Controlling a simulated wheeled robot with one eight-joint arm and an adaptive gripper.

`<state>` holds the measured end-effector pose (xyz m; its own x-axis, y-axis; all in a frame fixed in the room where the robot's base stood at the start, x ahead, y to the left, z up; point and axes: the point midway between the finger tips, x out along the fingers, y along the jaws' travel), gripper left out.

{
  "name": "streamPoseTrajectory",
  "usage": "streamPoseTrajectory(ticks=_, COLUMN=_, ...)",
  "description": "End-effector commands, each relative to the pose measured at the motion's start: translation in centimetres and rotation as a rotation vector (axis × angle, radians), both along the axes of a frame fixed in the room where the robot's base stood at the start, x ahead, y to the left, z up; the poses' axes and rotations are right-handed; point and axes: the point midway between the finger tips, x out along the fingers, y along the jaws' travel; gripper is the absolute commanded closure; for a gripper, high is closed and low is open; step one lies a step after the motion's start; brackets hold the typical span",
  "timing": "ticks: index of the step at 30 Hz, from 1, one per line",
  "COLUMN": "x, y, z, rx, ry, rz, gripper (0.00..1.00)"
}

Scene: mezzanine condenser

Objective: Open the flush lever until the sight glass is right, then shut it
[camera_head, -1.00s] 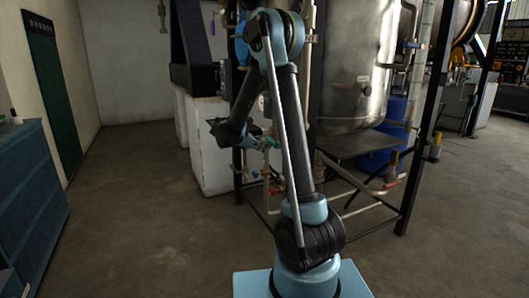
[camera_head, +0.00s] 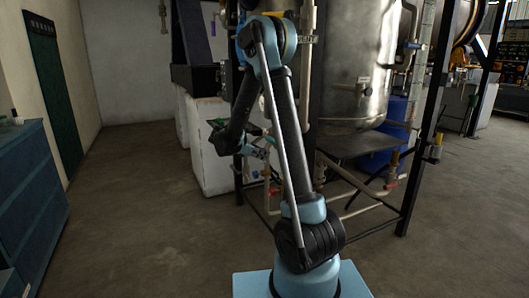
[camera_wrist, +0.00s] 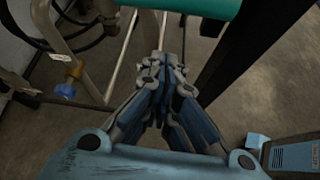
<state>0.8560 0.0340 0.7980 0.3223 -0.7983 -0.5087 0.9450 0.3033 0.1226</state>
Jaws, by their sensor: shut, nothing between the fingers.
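My gripper (camera_wrist: 162,65) is shut and empty in the wrist view, its fingertips together. In the head view my gripper (camera_head: 266,152) is small, in front of the pipework below the steel tank. A teal cylindrical piece (camera_wrist: 190,6) crosses the top of the wrist view beyond the fingertips, apart from them in the picture. I cannot tell whether it is the flush lever. A valve with a blue knob (camera_wrist: 65,90) and a brass-coloured body is on the pipe at left.
The steel tank (camera_head: 350,75) stands on a dark frame (camera_head: 418,140). A red-handled valve (camera_head: 390,183) sits on the low pipes. A white block (camera_head: 211,165) stands left of the frame, and a blue cabinet (camera_head: 30,200) at far left. The floor between is clear.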

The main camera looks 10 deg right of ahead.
Motion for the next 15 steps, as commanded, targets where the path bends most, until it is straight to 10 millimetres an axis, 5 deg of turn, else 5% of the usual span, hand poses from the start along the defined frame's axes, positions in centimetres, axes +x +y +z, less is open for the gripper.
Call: streamPoseTrajectory(ticks=15, x=-2.1, y=6.7, z=4.4, rx=0.002, ry=0.000, rz=0.001, gripper=1.00)
